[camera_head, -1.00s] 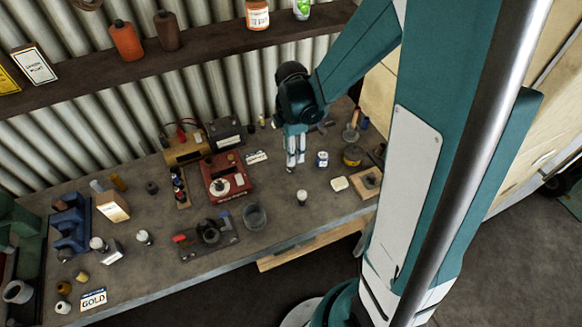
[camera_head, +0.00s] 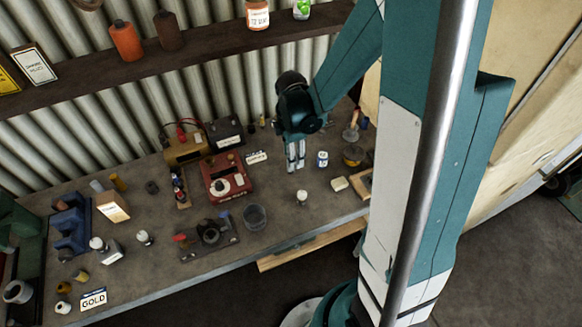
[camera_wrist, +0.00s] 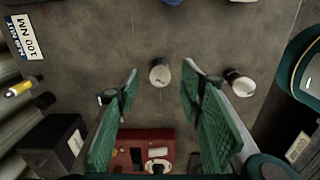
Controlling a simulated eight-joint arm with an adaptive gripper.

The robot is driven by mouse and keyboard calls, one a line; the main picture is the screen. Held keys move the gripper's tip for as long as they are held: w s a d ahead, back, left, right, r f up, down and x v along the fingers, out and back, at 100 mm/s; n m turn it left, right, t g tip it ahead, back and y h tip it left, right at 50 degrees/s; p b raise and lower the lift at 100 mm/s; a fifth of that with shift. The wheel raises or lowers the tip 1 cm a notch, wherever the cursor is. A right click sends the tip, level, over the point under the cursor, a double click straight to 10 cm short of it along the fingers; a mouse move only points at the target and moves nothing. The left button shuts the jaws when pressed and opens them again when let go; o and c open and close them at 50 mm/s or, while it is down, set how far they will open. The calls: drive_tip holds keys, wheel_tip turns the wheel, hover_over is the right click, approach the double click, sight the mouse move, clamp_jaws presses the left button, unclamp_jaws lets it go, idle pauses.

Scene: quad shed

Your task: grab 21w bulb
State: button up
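My gripper (camera_head: 295,165) points down over the back right of the bench. In the wrist view my gripper (camera_wrist: 160,78) is open, its green-padded fingers apart. A small round pale-topped item (camera_wrist: 160,72) shows between and beyond the fingertips; it is untouched, and in the head view the gripper seems to cover its place. A bulb-like item with a white top (camera_head: 302,197) stands nearer the front edge and seems to be the one right of the fingers in the wrist view (camera_wrist: 240,83). Similar white-topped items (camera_head: 97,243) (camera_head: 144,237) stand front left. No wattage is readable.
A red box (camera_head: 227,180) and a black battery (camera_head: 225,134) stand left of my gripper. A blue-and-white can (camera_head: 321,158) stands close on its right. A shelf (camera_head: 200,60) runs above the bench.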

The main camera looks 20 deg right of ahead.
drive_tip(key=shift+f, duration=2)
drive_tip(key=c, duration=1)
